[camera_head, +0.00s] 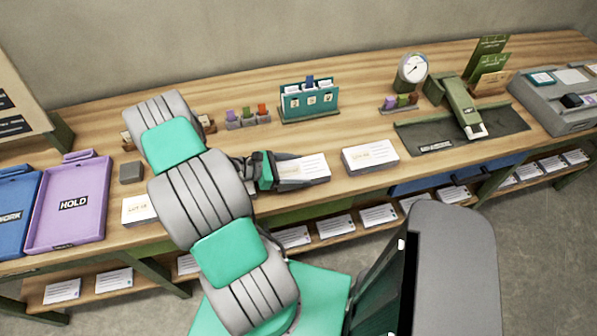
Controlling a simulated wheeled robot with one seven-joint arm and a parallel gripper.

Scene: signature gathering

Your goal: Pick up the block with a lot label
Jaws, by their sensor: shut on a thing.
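My gripper (287,171) reaches in from the left at the middle of the wooden bench (228,78). It is shut on a white labelled block (314,166), whose right part shows beyond the fingers. I cannot tell whether this block touches the bench or is just above it. A second white block with a lot label (370,157) lies a little to its right, apart from it. A third white block with a lot label (138,210) lies at the left, partly behind my arm. The small print is too blurred to read fully.
A purple HOLD tray (95,218) and a blue tray (18,222) lie at the left. A small grey block (131,172), a teal card holder (309,103), coloured stamps (248,117), a dial gauge (412,70) and a green press (460,105) stand on the bench.

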